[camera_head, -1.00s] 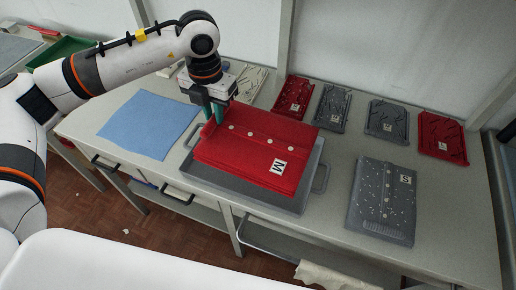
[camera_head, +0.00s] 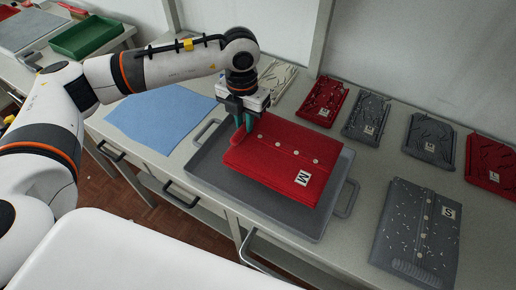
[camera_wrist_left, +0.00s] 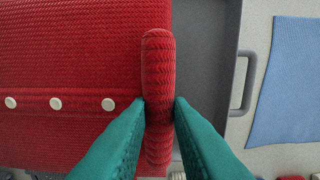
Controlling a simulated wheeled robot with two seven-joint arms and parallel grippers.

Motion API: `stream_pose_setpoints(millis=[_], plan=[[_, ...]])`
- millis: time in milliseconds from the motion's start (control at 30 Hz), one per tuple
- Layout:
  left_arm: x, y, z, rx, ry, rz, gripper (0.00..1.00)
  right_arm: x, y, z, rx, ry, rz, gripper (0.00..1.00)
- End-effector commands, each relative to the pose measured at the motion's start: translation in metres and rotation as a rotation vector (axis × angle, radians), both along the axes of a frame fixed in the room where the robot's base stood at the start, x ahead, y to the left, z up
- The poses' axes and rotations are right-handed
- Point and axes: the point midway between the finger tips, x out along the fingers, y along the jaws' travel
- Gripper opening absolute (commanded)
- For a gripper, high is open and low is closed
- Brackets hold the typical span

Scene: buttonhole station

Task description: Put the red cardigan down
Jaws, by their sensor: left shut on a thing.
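The red cardigan (camera_head: 280,162) is folded flat, with a row of pale buttons and a white M label. It lies over the right part of a grey tray (camera_head: 205,165); I cannot tell whether its underside touches the tray floor. My left gripper (camera_head: 243,126) is shut on the cardigan's left edge. In the left wrist view the teal fingers (camera_wrist_left: 160,105) pinch a rolled red edge, with the cardigan body (camera_wrist_left: 70,60) to the left and bare tray (camera_wrist_left: 203,60) to the right. My right gripper is not in view.
A blue cloth (camera_head: 160,115) lies left of the tray. A grey garment with an S label (camera_head: 415,235) lies to the right. Several folded red and grey garments (camera_head: 368,118) and a white one (camera_head: 276,85) line the back. A green bin (camera_head: 85,37) stands far left.

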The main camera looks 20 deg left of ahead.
Motion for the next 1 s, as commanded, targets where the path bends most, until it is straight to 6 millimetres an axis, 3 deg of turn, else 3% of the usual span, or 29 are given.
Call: stream_pose_setpoints(millis=[533,800,833,933,1000], plan=[[-0.001,-0.001,-0.065,-0.001,0.002,0.001,0.0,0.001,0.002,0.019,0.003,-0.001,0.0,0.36],[0.0,0.0,-0.07,-0.001,-0.002,0.0,0.0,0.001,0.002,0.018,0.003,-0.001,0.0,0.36],[0.0,0.0,-0.071,0.0,-0.001,0.0,0.21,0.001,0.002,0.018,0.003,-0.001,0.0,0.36],[0.0,0.0,-0.07,0.0,0.0,0.0,0.37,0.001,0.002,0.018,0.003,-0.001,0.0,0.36],[0.0,0.0,-0.07,0.0,-0.001,0.0,0.41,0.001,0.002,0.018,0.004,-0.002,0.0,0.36]])
